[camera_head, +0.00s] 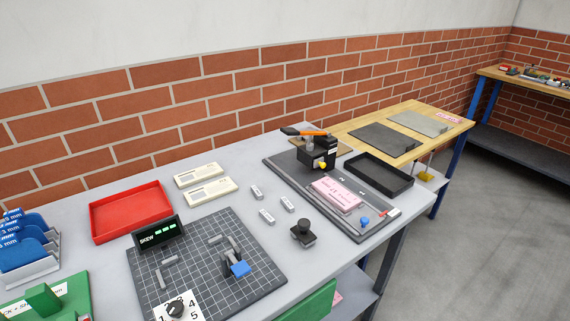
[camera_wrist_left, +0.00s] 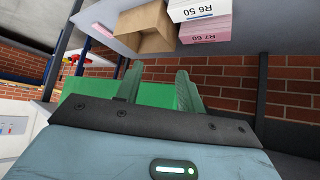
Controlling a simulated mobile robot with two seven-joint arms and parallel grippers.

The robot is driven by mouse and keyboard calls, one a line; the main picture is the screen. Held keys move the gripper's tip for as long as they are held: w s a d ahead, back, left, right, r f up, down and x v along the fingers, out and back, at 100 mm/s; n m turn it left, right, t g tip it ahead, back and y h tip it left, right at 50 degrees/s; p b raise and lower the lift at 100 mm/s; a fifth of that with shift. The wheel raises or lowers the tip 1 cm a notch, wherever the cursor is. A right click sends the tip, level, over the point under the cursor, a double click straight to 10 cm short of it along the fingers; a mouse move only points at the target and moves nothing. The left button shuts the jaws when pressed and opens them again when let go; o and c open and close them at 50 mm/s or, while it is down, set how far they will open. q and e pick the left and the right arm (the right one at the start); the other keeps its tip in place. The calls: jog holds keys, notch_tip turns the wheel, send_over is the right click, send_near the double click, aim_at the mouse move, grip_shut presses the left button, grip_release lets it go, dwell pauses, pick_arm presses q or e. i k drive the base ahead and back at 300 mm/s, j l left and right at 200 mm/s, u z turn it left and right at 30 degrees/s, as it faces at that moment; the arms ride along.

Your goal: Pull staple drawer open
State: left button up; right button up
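A black stapler (camera_head: 317,155) with an orange lever (camera_head: 303,132) stands at the back of the dark grey board. A small yellow knob (camera_head: 322,166) shows low on its front. I cannot make out a separate staple drawer, or whether it is open. Neither gripper shows in the head view.
A pink paper stack (camera_head: 336,194) lies on the dark board (camera_head: 283,171), in front of the stapler. A black tray (camera_head: 378,174) stands to its right. A red tray (camera_head: 131,212) and a gridded mat (camera_head: 205,290) are left. The wrist view shows a green panel (camera_wrist_left: 150,97) beyond the fingers.

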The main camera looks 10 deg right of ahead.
aim_at(318, 162)
jog(key=i+l+u, duration=0.1)
jog(key=l+u, duration=0.6)
jog(key=u, duration=0.2)
jog(key=l+u, duration=0.2)
jog(key=l, duration=0.25)
jog(key=k+l+u, duration=0.2)
jog(key=l, duration=0.3)
jog(key=k+l+u, duration=0.1)
jog(key=l, duration=0.35)
jog(key=l+u, duration=0.1)
jog(key=l, duration=0.4)
jog(key=k+l+u, duration=0.1)
jog(key=l, duration=0.35)
jog(key=k+l+u, duration=0.1)
jog(key=l, duration=0.35)
jog(key=k+l, duration=0.15)
jog(key=l, duration=0.2)
jog(key=k+l, duration=0.1)
jog(key=l, duration=0.25)
jog(key=k+l, duration=0.15)
jog(key=l, duration=0.15)
jog(key=k+l, duration=0.15)
jog(key=l, duration=0.2)
jog(key=k+l, duration=0.15)
jog(key=l, duration=0.2)
